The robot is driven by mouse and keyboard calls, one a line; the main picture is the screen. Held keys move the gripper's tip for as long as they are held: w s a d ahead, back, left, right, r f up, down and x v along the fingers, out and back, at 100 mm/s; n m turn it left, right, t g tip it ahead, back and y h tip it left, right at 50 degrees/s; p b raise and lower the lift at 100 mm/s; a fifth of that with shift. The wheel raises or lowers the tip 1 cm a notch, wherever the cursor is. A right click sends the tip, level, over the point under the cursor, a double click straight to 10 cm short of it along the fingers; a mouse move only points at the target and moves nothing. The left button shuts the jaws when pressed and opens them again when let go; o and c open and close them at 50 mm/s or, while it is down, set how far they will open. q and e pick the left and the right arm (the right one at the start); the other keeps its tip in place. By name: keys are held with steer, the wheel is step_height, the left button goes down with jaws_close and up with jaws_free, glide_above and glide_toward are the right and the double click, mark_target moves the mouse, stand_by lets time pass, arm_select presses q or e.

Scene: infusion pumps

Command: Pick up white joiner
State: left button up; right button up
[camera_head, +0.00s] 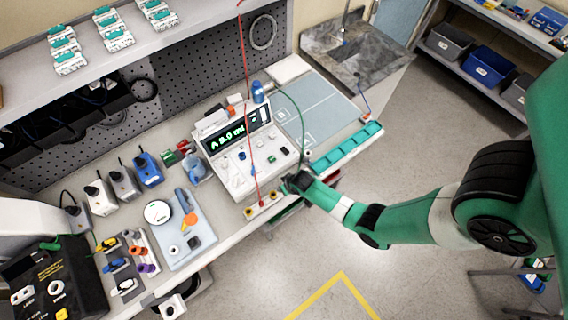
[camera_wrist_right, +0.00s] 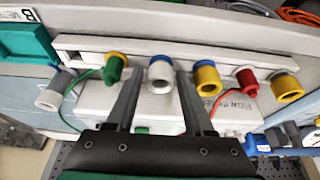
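A white joiner (camera_wrist_right: 160,78) with a blue ring sits in the row along the pale rail in the right wrist view. My right gripper (camera_wrist_right: 159,88) is open, with one finger on each side of this joiner. A gap shows between the joiner and the fingers; I cannot tell how far the tips reach in depth. A second, greyish-white joiner (camera_wrist_right: 56,92) lies further left. In the head view my right gripper (camera_head: 290,186) is at the bench's front edge and hides the white joiner. My left gripper is not in view.
A green joiner (camera_wrist_right: 114,70) and a yellow joiner (camera_wrist_right: 207,78) flank the fingers closely. A red joiner (camera_wrist_right: 247,82) and another yellow one (camera_wrist_right: 287,85) are further right. The pump tester (camera_head: 232,170) stands behind, with red and green tubes near my gripper. A teal tray (camera_head: 345,150) is to the right.

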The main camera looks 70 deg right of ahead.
jaws_close()
steer(key=shift+r, duration=0.15)
